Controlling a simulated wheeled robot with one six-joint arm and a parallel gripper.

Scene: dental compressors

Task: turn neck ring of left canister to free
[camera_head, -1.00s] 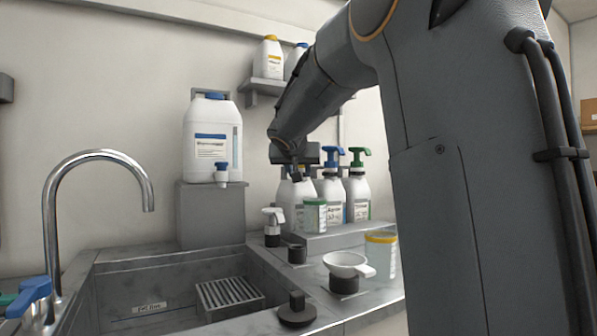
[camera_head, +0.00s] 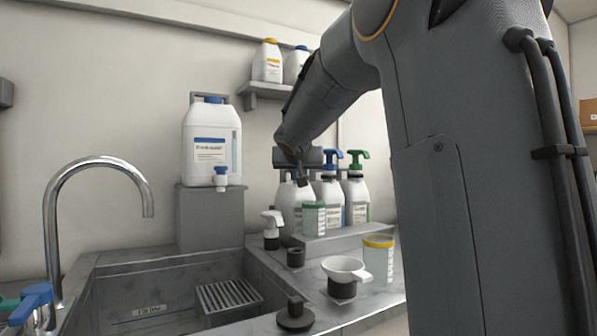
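Three white canisters stand in a row on a grey step behind the sink counter. The left canister (camera_head: 288,207) shows its body, while its top and neck ring are hidden behind my gripper. The middle canister (camera_head: 329,190) has a blue pump head and the right canister (camera_head: 355,190) a green one; both have dark necks. My gripper (camera_head: 302,180) points down at the top of the left canister, at the end of my arm. Its fingers are small and dark, and I cannot tell whether they are open or touch the ring.
A green-lidded cup (camera_head: 314,217) stands in front of the left canister. A spray bottle (camera_head: 271,228), a white funnel (camera_head: 345,268) and a yellow-lidded jar (camera_head: 378,259) stand on the counter. A large blue-capped container (camera_head: 211,150) is left on a grey block. The sink (camera_head: 165,285) lies at front left.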

